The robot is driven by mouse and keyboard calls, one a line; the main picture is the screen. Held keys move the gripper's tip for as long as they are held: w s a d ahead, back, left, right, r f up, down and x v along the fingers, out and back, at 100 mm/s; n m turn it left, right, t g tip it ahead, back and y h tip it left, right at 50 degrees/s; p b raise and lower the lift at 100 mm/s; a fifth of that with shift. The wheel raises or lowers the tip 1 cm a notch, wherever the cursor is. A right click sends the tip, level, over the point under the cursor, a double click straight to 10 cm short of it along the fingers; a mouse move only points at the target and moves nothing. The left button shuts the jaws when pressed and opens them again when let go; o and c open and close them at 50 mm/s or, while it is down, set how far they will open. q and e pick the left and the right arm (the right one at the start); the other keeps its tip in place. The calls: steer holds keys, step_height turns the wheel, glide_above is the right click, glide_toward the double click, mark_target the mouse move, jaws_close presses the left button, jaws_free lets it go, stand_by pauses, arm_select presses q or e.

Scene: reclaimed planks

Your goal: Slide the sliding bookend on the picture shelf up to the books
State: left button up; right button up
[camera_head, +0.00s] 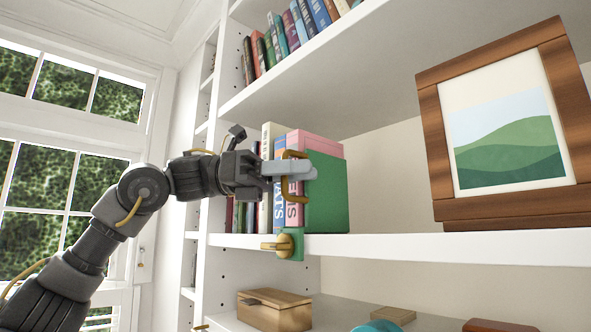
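The sliding bookend (328,192) is a green upright plate on the picture shelf, at the right end of a row of books (279,195). I see no clear gap between it and the pink book. A brass loop handle (295,197) shows at its front. A green clamp with a brass knob (284,244) sits on the shelf edge below. My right gripper is not in view.
A wooden-framed landscape picture (507,128) stands on the same shelf (440,247) at the right, with bare shelf between it and the bookend. More books (290,30) stand on the shelf above. A wooden box (274,311) sits on the shelf below.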

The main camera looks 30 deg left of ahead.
arm_select(q)
jaws_close()
steer(key=shift+a, duration=0.25)
jaws_free()
steer(key=v, duration=1)
steer(key=shift+a+b, duration=0.3)
steer(key=shift+b, duration=0.15)
steer(key=shift+s, duration=0.15)
